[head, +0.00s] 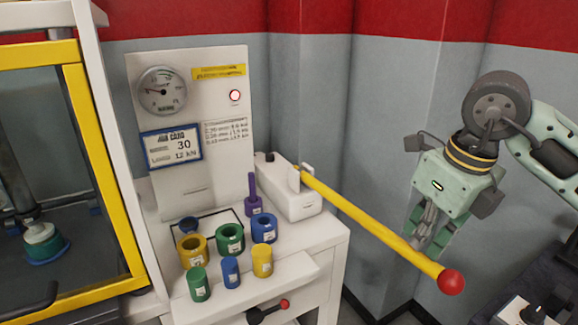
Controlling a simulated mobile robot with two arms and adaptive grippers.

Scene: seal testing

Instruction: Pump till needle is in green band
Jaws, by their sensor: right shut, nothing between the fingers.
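The round gauge (162,91) is on the upper left of the white panel. Its dark needle points to the left; the green band is too small to make out. The yellow pump lever (365,217) runs from the white pump block (292,195) down to the right and ends in a red ball (451,282). My right gripper (424,236) is shut and empty, with its fingers pointing down. In the picture its fingertips come close to the lever near the red ball; I cannot tell whether they touch it. My left gripper is out of view.
Several coloured rings and cylinders stand on the white bench (315,248). A yellow-framed cabinet (105,170) stands at left. A grey wall is behind.

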